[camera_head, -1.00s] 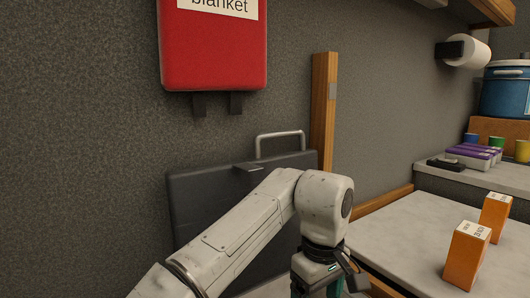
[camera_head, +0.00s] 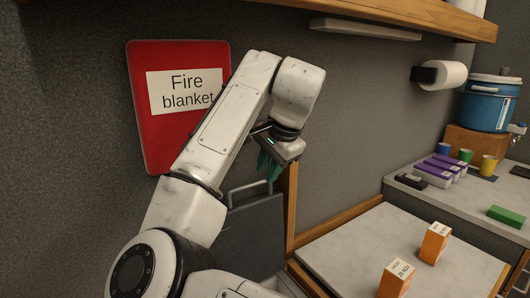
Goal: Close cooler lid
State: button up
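A dark grey panel (camera_head: 258,232) with a metal handle (camera_head: 250,187) on its top edge stands upright against the wall. It looks like the cooler lid, raised; the cooler body under it is not visible. My gripper (camera_head: 268,165) has teal fingers and hangs just above the lid's top right part, close to the handle in the picture. Its fingers are small and partly hidden, so I cannot tell whether they are open, or whether they touch the handle. My arm covers the lid's left side.
A red fire blanket case (camera_head: 148,120) hangs on the wall behind my arm. A wooden post (camera_head: 292,205) stands right of the lid. A grey table with orange boxes (camera_head: 435,243) is at right. A wooden shelf (camera_head: 400,12) runs overhead.

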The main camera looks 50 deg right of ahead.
jog(key=m+p, duration=0.2)
send_near(254, 183)
jog(key=x, duration=0.7)
jog(key=shift+w+f, duration=0.1)
jog(key=shift+f, duration=0.3)
jog(key=shift+c, duration=0.2)
grip_shut()
